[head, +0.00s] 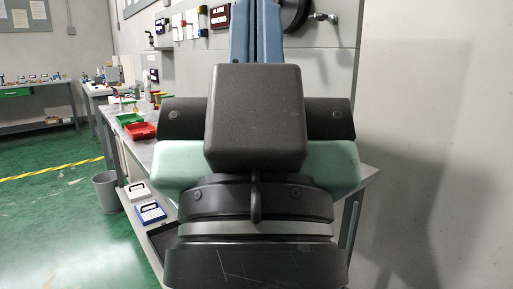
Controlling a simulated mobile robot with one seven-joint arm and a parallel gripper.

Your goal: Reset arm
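My own arm and body fill the middle of the head view, with black, pale green and grey parts close to the camera. They hide much of the bench behind them. I cannot make out my gripper or its fingertips in this view, so whether it holds anything does not show.
A grey workbench (118,148) runs behind my arm, with a red tray (140,131) and a green tray (129,118) on it. White and blue cases sit on its lower shelf. A grey bin (106,191) stands left. Green floor is clear farther left; a bare wall (440,120) is right.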

